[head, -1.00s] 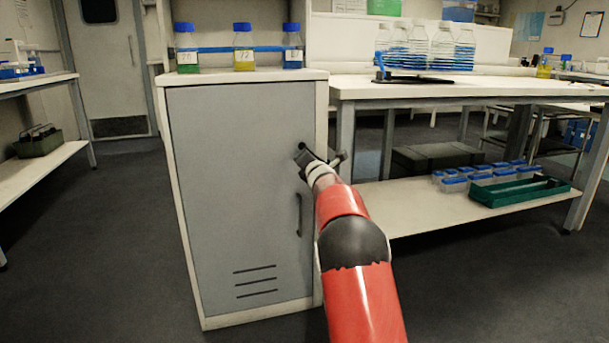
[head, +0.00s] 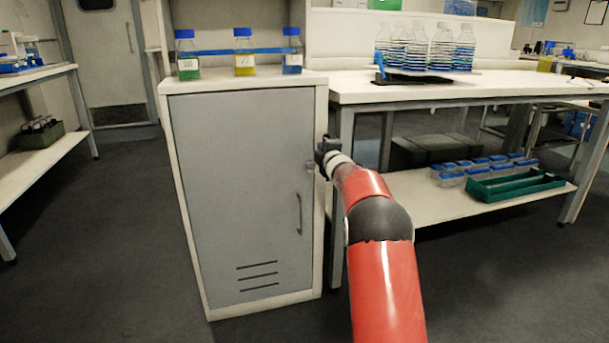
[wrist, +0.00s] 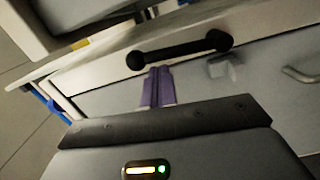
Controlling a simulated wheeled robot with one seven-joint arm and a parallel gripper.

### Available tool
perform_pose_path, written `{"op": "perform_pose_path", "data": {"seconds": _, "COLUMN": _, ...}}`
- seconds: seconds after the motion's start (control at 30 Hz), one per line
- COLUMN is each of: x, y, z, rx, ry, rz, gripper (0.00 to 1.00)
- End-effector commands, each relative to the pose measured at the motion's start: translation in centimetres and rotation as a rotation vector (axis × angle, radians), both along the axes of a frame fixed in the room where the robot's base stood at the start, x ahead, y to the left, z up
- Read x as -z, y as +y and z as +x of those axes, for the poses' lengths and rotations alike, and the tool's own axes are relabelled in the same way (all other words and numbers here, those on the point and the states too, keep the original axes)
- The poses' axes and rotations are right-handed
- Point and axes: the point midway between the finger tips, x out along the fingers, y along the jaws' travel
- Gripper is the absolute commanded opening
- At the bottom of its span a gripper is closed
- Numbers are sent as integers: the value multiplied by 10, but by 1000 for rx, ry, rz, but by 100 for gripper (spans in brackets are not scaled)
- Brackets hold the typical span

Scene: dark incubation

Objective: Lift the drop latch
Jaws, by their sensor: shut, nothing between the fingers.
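The drop latch is a black bar with a round knob at each end (wrist: 178,50) in the wrist view. It lies along the pale frame beside the grey door (head: 245,190), so it stands about upright, clear of the pale catch (wrist: 222,68) on the door. The catch also shows in the head view (head: 310,165). My gripper's purple fingers (wrist: 158,76) are together and empty, with their tips close beside the bar; I cannot tell whether they touch it. In the head view my wrist hides the fingers and part of the latch.
The door handle (head: 299,214) is below the latch. Bottles with blue caps (head: 243,52) stand on the cabinet top. A bench (head: 450,92) with a lower shelf stands close on the right. The floor left of the cabinet is clear.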

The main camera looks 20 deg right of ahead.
Motion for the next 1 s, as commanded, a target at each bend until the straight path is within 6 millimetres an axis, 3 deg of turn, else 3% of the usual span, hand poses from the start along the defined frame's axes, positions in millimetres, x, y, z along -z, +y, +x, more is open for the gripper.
{"op": "perform_pose_path", "data": {"seconds": 0.4, "x": -1, "y": -9, "z": 0, "rx": 0, "ry": 0, "rz": -8, "gripper": 0}}
{"op": "perform_pose_path", "data": {"seconds": 1.0, "x": -1, "y": -6, "z": 0, "rx": -1, "ry": -1, "rz": -9, "gripper": 0}}
